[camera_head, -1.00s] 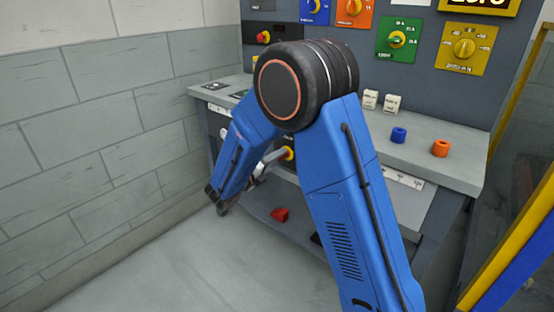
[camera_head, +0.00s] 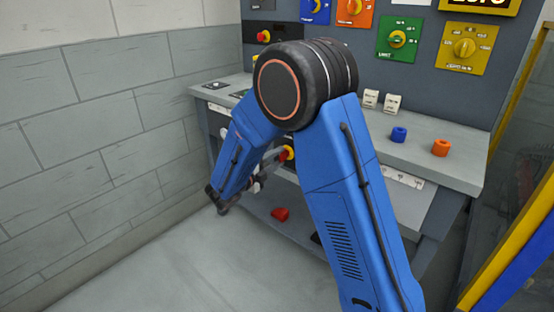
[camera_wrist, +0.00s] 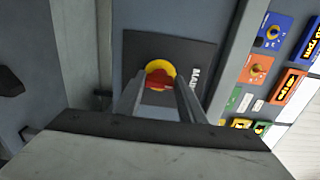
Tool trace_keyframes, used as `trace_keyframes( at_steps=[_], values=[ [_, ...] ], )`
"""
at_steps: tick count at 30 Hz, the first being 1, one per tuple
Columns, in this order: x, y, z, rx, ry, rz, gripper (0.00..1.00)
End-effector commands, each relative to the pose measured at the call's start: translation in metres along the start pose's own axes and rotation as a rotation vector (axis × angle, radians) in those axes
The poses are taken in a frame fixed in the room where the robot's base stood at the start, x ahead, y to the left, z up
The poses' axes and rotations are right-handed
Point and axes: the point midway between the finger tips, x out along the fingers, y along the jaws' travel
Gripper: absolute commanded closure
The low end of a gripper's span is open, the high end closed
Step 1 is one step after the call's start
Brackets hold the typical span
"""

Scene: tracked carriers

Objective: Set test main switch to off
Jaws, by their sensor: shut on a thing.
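The main switch has a red handle (camera_wrist: 157,79) on a yellow ring (camera_wrist: 160,66). It is mounted on a dark plate (camera_wrist: 193,54) with partly hidden white lettering that starts "MA". My gripper (camera_wrist: 160,91) is shut on the red handle, with one finger at each side of it. The fingers hide part of the handle, and its exact setting cannot be read. In the head view the switch (camera_head: 287,153) shows on the bench front below the worktop, partly behind my blue arm.
A grey worktop (camera_head: 428,156) carries a blue ring (camera_head: 399,134), an orange ring (camera_head: 440,147) and small white blocks. A panel of coloured knobs stands behind it. A red object (camera_head: 280,214) lies on the lower shelf. A block wall (camera_head: 85,125) is close on the left.

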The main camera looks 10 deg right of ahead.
Motion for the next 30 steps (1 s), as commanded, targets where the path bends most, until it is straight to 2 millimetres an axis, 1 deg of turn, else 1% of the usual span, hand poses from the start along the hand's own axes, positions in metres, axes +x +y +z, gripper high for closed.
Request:
trace_keyframes(
  at_steps=[7, 8, 9, 10, 18, 22, 26, 30],
  values=[
    [-0.001, 0.001, 0.001, 0.000, -0.003, 0.001, 0.86],
    [-0.001, 0.001, 0.001, 0.000, -0.003, 0.001, 0.57],
    [-0.001, 0.001, 0.001, 0.000, -0.003, 0.001, 0.47],
    [-0.001, 0.001, 0.001, 0.000, -0.003, 0.001, 0.45],
    [-0.001, 0.000, 0.000, 0.001, -0.001, 0.000, 0.45],
    [-0.007, 0.000, 0.001, 0.001, -0.002, 0.000, 0.45],
    [-0.024, 0.000, 0.001, 0.001, -0.004, 0.000, 0.45],
    [-0.050, 0.000, 0.001, 0.001, -0.005, 0.000, 0.45]
  ],
)
